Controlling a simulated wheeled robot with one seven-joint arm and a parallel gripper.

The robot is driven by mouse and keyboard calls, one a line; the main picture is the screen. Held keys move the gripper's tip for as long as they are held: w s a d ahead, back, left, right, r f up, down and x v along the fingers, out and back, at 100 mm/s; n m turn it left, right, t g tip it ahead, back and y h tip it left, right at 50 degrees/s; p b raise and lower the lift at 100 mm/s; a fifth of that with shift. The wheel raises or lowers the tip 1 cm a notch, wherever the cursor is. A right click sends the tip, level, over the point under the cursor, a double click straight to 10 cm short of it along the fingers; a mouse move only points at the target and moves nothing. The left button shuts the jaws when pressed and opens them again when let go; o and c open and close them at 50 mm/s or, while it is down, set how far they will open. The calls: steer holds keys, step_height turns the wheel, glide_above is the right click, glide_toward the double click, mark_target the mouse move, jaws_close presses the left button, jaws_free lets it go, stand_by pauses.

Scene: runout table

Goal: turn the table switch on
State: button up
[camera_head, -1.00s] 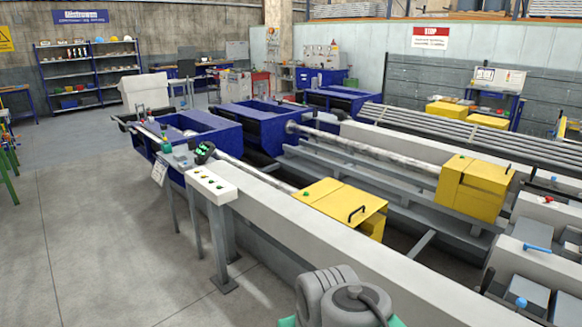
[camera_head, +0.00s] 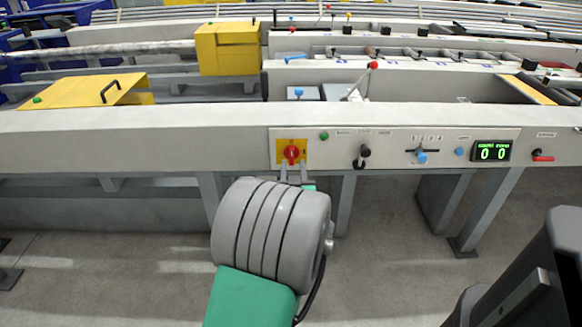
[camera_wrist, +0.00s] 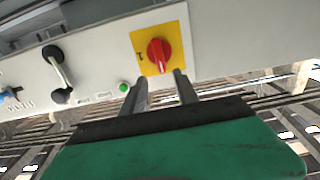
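The table switch is a red rotary knob (camera_head: 291,153) on a square yellow plate (camera_head: 281,147) at the left end of the control panel. In the wrist view the red knob (camera_wrist: 158,54) shows close up on its yellow plate (camera_wrist: 177,31); I cannot tell its set position for sure. My gripper (camera_head: 293,171) is just in front of and below the knob. In the wrist view its two fingers (camera_wrist: 162,78) stand apart with nothing between them, tips near the plate's lower edge. The knob lies beyond the fingertips, not clearly between them. My arm hides part of the gripper in the head view.
Right of the switch on the panel (camera_head: 400,137) are a green button (camera_head: 324,136), a black lever (camera_head: 363,155), a blue-knobbed selector (camera_head: 421,157) and a green display (camera_head: 491,151) reading zeros. A red-handled lever (camera_head: 542,157) is further right. Yellow covers (camera_head: 75,90) lie behind, left.

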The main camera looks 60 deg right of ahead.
mark_target(292, 152)
steer(key=x, duration=0.7)
steer(key=shift+w+r, duration=0.1)
jaws_close()
stand_by(0.3)
